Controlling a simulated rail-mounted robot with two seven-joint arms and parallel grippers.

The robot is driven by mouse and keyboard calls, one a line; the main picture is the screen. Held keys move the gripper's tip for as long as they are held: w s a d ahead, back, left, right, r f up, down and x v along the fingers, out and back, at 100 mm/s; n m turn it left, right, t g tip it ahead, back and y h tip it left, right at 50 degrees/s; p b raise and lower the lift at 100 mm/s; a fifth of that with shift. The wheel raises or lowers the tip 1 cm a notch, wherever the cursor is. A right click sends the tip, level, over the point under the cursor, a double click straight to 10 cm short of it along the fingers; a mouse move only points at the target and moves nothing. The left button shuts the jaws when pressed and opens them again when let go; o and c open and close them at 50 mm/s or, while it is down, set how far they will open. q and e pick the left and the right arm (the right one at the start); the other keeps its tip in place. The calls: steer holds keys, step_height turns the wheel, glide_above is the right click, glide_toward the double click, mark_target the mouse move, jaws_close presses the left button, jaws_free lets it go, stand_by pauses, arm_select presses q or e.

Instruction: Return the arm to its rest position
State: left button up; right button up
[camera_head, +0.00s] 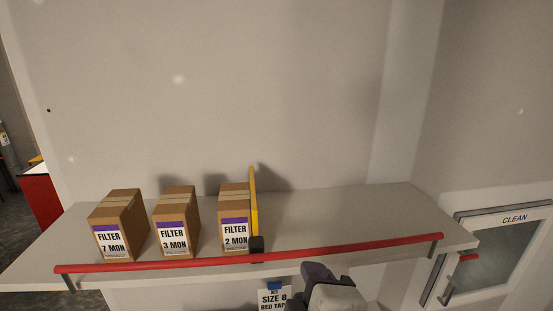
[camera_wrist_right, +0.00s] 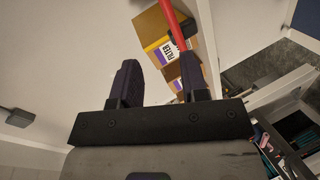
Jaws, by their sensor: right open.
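My right gripper (camera_head: 318,273) shows at the bottom of the head view, just below and in front of the shelf's red rail. In the right wrist view its two dark fingers stand apart (camera_wrist_right: 158,72), with nothing seen between them. The wrist view is tilted, and cardboard boxes and the red rail (camera_wrist_right: 173,22) appear beyond the fingers. My left gripper is in neither view.
A shelf (camera_head: 350,215) carries three cardboard boxes labelled FILTER: 7 MON (camera_head: 115,225), 3 MON (camera_head: 174,222) and 2 MON (camera_head: 233,218). A yellow divider (camera_head: 254,205) stands beside the last. The shelf's right part is bare. A CLEAN-labelled door (camera_head: 495,262) is at right.

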step_height(320, 180, up, 5)
steer(key=d+m+t+y, duration=0.1)
steer(key=m+t+y, duration=0.15)
steer(key=m, duration=0.45)
steer(key=s+d+f+m+g+h, duration=0.1)
steer(key=d+f+m+g+h, duration=0.15)
steer(key=d+f, duration=0.7)
steer(key=s+d+f+m+g+h, duration=0.15)
steer(key=f+m, duration=0.25)
steer(key=f, duration=1.2)
steer(key=s+d+f+g, duration=0.2)
steer(key=s+f+g, duration=0.2)
steer(key=s+f, duration=0.7)
steer(key=s+d+f+m+g, duration=0.1)
steer(key=s+f+g, duration=0.4)
steer(key=s+f, duration=0.6)
steer(key=shift+s+d+f, duration=0.4)
steer(key=shift+d+f, duration=0.25)
steer(key=shift+f, duration=0.15)
